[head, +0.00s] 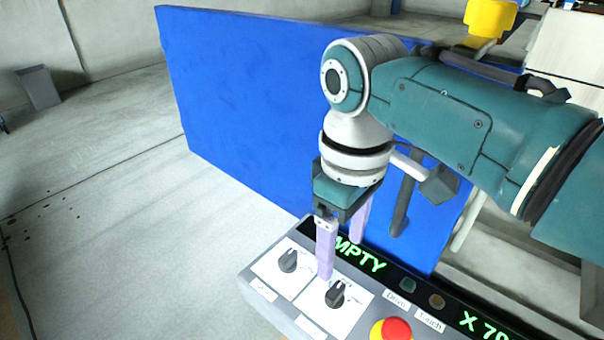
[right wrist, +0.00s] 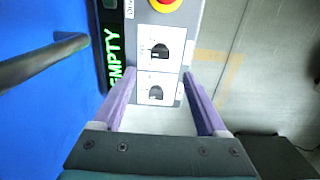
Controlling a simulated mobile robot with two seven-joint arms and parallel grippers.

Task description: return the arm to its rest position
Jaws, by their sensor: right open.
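My right arm (head: 445,110) reaches in from the right in the head view, with its wrist bent down over a grey control panel (head: 258,278). My right gripper (head: 341,258) points down above the panel, its two pale purple fingers spread with nothing between them. In the right wrist view the gripper (right wrist: 160,76) is open, and two dark rotary knobs, one upper (right wrist: 159,52) and one lower (right wrist: 156,93), show in the gap between the fingers. The fingers' exact height above the panel is hard to tell. My left gripper is not in view.
The panel bears a red button (head: 396,329), small green (head: 407,285) and orange (head: 437,301) buttons, and a green "EMPTY" display (head: 360,256). A large blue panel (head: 240,110) stands close behind the wrist. The floor at left (head: 110,220) is clear; a grey bin (head: 38,87) stands far off.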

